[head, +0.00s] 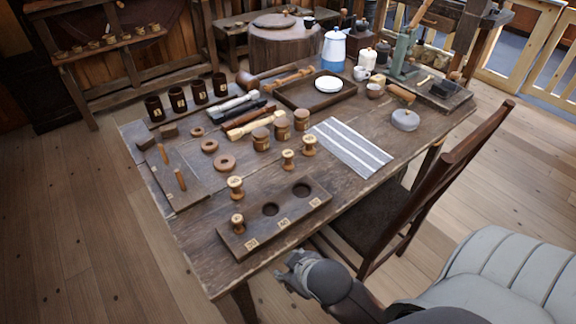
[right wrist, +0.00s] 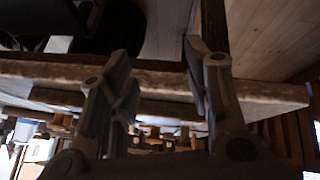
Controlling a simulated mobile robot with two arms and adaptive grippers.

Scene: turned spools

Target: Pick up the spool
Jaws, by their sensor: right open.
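Small pale wooden spools stand on the table: one (head: 235,187) behind the holed board, and two more, one (head: 288,159) beside another (head: 309,146), further back. A further spool (head: 238,223) stands at the left end of the dark board (head: 285,218), which has two open round holes and small labels. My right gripper (head: 290,272) is off the table's front edge, apart from every spool. In the right wrist view, its two fingers (right wrist: 158,75) are spread with nothing between them, and the table edge lies beyond. My left gripper is not in view.
The table (head: 205,235) also holds wooden jars (head: 261,139), rings (head: 224,163), a striped cloth (head: 350,145) and a tray (head: 290,97). A wooden chair (head: 430,180) stands at the right front edge, near my right arm. Bare tabletop lies left of the holed board.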

